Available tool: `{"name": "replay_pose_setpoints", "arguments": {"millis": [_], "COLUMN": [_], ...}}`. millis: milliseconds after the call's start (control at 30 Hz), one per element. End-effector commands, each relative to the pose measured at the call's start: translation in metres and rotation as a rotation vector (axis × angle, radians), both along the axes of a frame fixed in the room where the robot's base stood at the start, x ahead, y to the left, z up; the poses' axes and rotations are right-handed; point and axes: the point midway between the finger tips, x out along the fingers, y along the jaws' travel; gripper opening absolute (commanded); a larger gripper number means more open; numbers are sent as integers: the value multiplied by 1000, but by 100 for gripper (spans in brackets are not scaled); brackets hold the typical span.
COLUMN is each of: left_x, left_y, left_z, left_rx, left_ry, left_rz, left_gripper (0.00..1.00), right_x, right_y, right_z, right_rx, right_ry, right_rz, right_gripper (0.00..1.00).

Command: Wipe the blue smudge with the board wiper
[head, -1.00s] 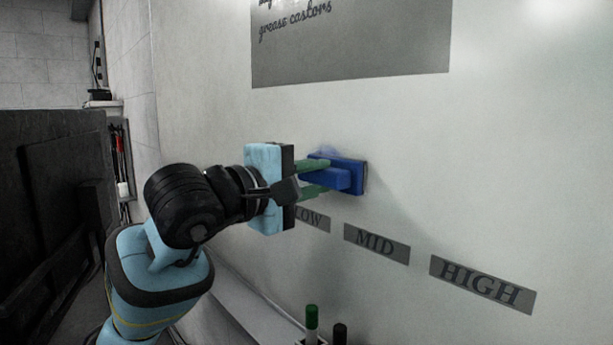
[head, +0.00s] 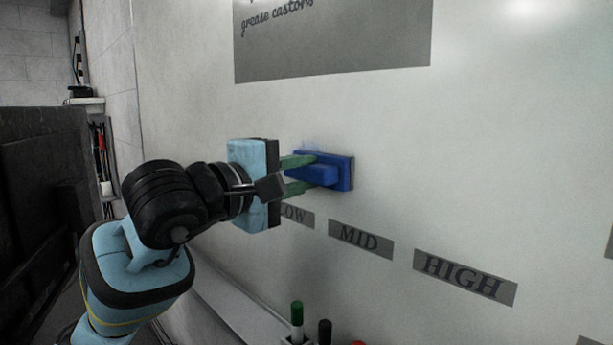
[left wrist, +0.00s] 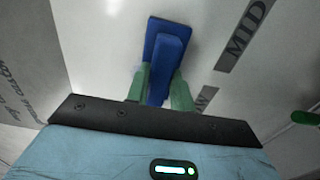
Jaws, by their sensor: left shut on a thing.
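The blue board wiper (head: 340,172) lies at the whiteboard (head: 420,150), above the LOW and MID labels. My left gripper (head: 309,174) comes in from the left, its green fingers shut on the wiper's raised grip. The wiper also shows in the left wrist view (left wrist: 157,45), between the two fingers. The blue smudge (head: 310,146) shows as a faint bluish patch just above the wiper's upper left edge; any part behind the wiper is hidden. Whether the wiper presses on the board cannot be told for certain. My right gripper is not in view.
The LOW, MID (head: 361,239) and HIGH (head: 465,277) labels sit below the wiper. A grey note panel (head: 330,50) is above. A green-capped marker (head: 297,318) and a dark marker (head: 325,332) stand at the bottom.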

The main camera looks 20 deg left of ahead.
Motion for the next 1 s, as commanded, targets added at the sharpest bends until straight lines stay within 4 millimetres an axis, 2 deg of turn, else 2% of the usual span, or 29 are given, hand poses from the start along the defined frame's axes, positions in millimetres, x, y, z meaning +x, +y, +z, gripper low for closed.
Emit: {"name": "replay_pose_setpoints", "arguments": {"millis": [200,467,1000], "left_x": [10,11,22], "left_y": [15,20,51], "left_z": [-3,-1,-2], "left_rx": [-1,-1,-2], "left_ry": [6,3,4], "left_rz": [2,2,2], "left_gripper": [5,5,5], "right_x": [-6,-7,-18], "right_y": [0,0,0], "right_z": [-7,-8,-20], "right_rx": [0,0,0], "right_ry": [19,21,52], "right_rz": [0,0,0], "right_gripper": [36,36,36]}}
